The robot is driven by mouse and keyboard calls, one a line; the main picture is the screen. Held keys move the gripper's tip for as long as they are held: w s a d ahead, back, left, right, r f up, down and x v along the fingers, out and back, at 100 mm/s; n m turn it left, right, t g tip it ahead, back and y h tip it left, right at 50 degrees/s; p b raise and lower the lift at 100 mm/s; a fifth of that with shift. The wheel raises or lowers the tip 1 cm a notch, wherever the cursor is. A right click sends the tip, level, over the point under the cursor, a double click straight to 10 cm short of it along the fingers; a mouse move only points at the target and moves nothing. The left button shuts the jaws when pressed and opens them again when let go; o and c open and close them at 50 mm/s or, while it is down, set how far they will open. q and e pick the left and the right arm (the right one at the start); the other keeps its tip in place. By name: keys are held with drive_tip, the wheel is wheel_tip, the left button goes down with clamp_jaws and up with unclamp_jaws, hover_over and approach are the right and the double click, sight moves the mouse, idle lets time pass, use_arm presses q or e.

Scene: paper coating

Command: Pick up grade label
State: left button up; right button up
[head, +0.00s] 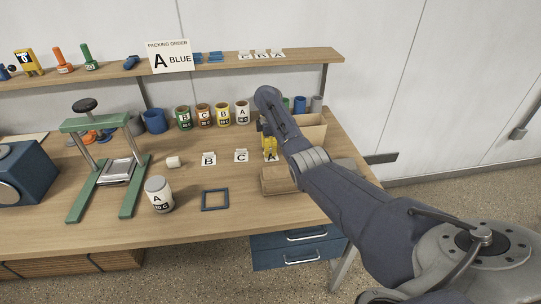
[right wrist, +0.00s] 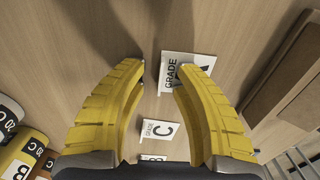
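Three small white grade labels stand on the bench: B (head: 208,159), C (head: 241,156) and A (head: 270,156). In the right wrist view the A label (right wrist: 177,72) lies at the fingertips, partly covered by the right-hand finger. The C label (right wrist: 163,131) and B label (right wrist: 150,158) show between the fingers, nearer the palm. My right gripper (right wrist: 172,68) has yellow fingers spread apart, with nothing clearly gripped. In the head view my right gripper (head: 268,145) is low at the A label, largely behind my arm. My left gripper is out of view.
A packing order sign (head: 169,57) reading A BLUE stands on the shelf. A white jar marked A (head: 158,195), a blue square frame (head: 215,200) and a green press (head: 100,165) are on the bench. A cardboard box (head: 312,133) and brown block (head: 278,181) flank my right gripper.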

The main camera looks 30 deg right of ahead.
clamp_jaws()
idle(0.4)
drive_tip(key=shift+r, duration=0.55)
wheel_tip(320, 180, up, 15)
drive_tip(key=w+a, duration=0.2)
drive_tip(key=w, duration=0.1)
drive_tip(key=w+a+r+n, duration=0.2)
drive_tip(key=a+r, duration=0.4)
drive_tip(key=a, duration=0.4)
drive_tip(key=w+a+r+n, duration=0.2)
drive_tip(key=a+r, duration=0.4)
drive_tip(key=a, duration=0.5)
drive_tip(key=shift+w, duration=0.45)
